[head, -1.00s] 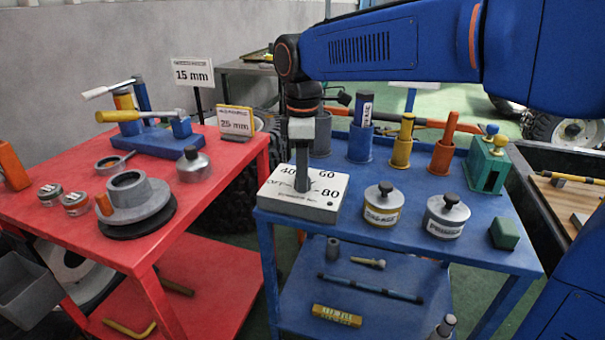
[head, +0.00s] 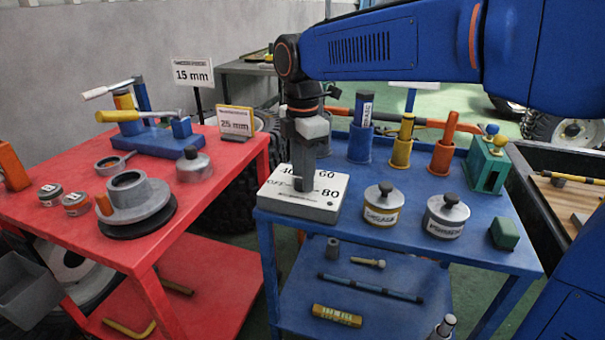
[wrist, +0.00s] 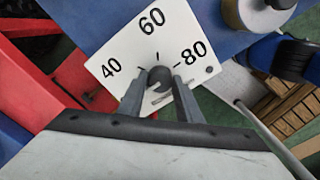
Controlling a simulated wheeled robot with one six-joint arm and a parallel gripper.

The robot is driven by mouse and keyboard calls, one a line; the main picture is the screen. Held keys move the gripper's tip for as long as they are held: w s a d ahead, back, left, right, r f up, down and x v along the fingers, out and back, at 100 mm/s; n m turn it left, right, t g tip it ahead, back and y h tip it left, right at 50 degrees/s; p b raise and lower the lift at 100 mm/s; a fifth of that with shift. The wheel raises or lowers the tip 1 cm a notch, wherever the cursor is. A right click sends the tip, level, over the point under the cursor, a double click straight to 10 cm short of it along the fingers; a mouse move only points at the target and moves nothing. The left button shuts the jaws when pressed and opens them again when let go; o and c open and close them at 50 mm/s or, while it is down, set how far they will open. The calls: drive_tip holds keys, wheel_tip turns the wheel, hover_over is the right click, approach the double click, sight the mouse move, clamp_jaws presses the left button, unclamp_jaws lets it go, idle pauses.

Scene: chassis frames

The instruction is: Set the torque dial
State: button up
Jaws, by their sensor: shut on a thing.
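The torque dial box (head: 320,212) is a white-topped block on the near left corner of the blue cart, marked OFF, 40, 60 and 80. In the wrist view the dial face (wrist: 120,62) shows 40, 60 and 80 around a dark round knob (wrist: 160,76). My gripper (head: 303,183) points straight down onto the dial. In the wrist view my gripper's two grey fingers (wrist: 158,92) are shut on the knob, one on each side. The fingers partly cover the lower face. I cannot tell which mark the knob points to.
On the blue cart (head: 400,245), two silver-lidded tins (head: 383,205) stand right of the box. Upright holders, including an orange one (head: 442,156), stand behind. A green block (head: 504,232) lies at the right. The red cart (head: 225,200) stands left across a gap.

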drive_tip(key=o, duration=1)
drive_tip(key=shift+o, duration=0.2)
drive_tip(key=shift+r, duration=0.1)
wheel_tip(320, 180, up, 17)
drive_tip(key=shift+s+r, duration=0.1)
